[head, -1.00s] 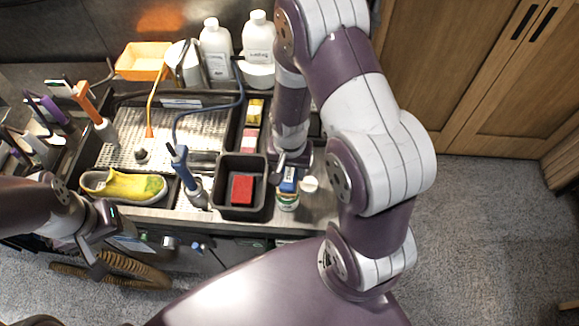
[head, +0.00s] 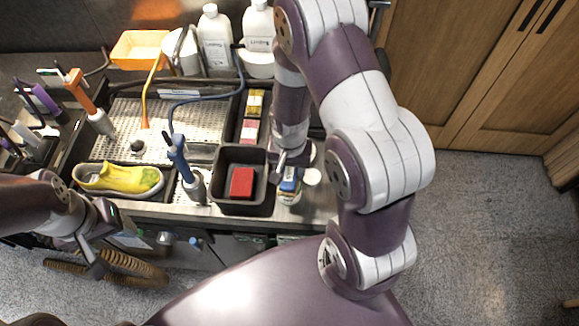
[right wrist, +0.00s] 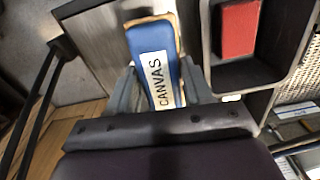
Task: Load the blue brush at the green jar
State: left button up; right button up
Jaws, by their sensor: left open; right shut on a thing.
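My right gripper (right wrist: 163,95) is shut on the blue brush (right wrist: 155,62), whose white label reads CANVAS. In the head view, the brush (head: 289,181) is over the jar (head: 290,199) at the worktop's front edge. Only part of the pale jar, with a little green on it, shows below the brush. Whether the brush touches the jar's contents cannot be seen. A white round lid (head: 312,177) lies just right of the jar. My left gripper (head: 93,262) is open and empty, in front of the worktop at the lower left.
A black bin with a red block (head: 242,182) stands just left of the jar. A yellow shoe (head: 118,179) lies at the left, with a blue-handled tool (head: 181,160) in a holder between. White bottles (head: 215,40) stand at the back.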

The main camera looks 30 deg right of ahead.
aim_at(289, 169)
jog(key=shift+f+b, duration=0.4)
jog(key=shift+f, duration=0.15)
dwell(0.4)
jog(key=shift+s, duration=0.1)
dwell(0.8)
notch_tip(289, 169, up, 7)
jog(key=p, duration=0.7)
jog(key=shift+r, duration=0.1)
dwell(0.4)
